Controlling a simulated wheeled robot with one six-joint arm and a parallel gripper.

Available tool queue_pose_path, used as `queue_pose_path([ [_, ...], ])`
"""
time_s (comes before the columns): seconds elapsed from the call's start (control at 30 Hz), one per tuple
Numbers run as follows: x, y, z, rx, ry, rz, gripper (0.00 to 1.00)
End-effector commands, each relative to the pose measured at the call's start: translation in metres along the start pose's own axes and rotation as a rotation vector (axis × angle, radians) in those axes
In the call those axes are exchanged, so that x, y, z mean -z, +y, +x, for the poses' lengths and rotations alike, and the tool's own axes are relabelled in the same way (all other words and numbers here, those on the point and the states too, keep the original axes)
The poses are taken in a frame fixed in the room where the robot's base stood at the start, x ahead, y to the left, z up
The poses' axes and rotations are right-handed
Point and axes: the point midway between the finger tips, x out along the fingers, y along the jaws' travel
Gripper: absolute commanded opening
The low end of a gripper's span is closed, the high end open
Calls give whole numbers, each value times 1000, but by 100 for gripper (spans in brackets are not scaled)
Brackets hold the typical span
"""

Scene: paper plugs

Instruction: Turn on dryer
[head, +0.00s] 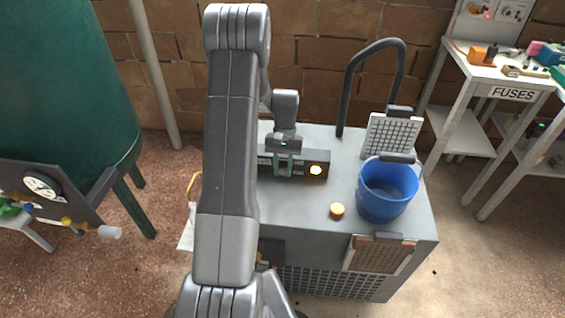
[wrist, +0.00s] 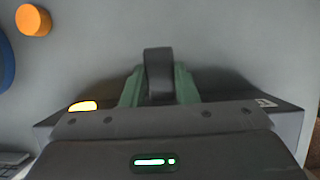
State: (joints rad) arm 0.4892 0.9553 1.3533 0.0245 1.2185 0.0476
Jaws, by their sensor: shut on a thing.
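The dryer appears to be the grey cabinet (head: 300,225) with a grated front. A dark control box (head: 318,158) lies on its top, with a lit yellow lamp (head: 316,170) at its right end. The lamp also shows in the wrist view (wrist: 83,106). My gripper (head: 284,165) is over the middle of this box. In the wrist view its green fingers (wrist: 158,88) are shut on a dark upright knob (wrist: 158,70), one finger on each side. The box's lettering is mostly hidden by my gripper.
A blue bucket (head: 385,190), an orange round piece (head: 337,210) and a gridded panel (head: 391,136) are on the cabinet top. A black hoop pipe (head: 348,90) rises behind. A green tank (head: 70,90) stands left, a fuses table (head: 480,78) right.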

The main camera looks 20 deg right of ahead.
Motion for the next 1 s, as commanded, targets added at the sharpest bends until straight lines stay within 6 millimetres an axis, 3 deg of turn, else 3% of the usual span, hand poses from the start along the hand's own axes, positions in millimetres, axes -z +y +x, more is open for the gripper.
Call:
queue_pose_path([
  [0.3,2,0,-5,0,-96,0,0],
  [0.77,3,0,-5,0,-109,0,0],
  [0.8,3,0,-5,0,-109,0,29],
  [0.9,3,0,-5,0,-109,0,48],
  [1.0,3,0,-5,0,-109,0,49],
])
